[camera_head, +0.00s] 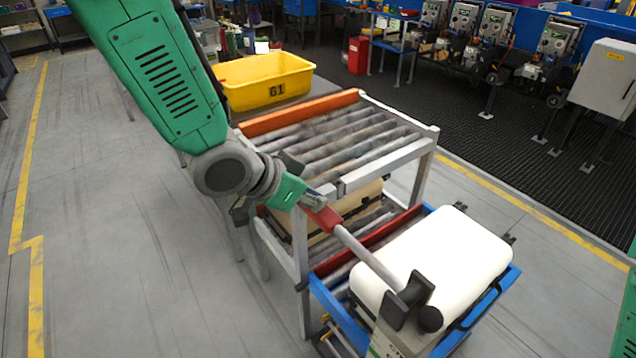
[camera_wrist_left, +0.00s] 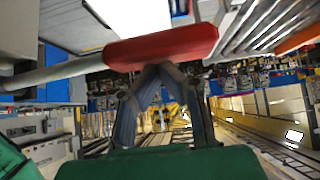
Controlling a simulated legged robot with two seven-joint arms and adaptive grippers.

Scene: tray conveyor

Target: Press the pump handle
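The pump handle is a grey rod with a red grip (camera_head: 322,217), slanting down right to a black pivot beside the white rounded box. In the left wrist view the red grip (camera_wrist_left: 160,46) lies across the picture just past the fingertips, with the grey rod running left. My left gripper (camera_head: 308,200) is at the grip end of the handle. In its wrist view its dark fingers (camera_wrist_left: 160,72) come together at the grip and look shut, with nothing seen between them. They look close against the grip; I cannot tell whether they touch. My right gripper is out of view.
A roller rack (camera_head: 432,134) with an orange edge stands beside the arm. A white box (camera_head: 440,255) sits on a lower blue-framed level. A yellow bin (camera_head: 265,82) marked 61 stands behind. The floor at left is clear.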

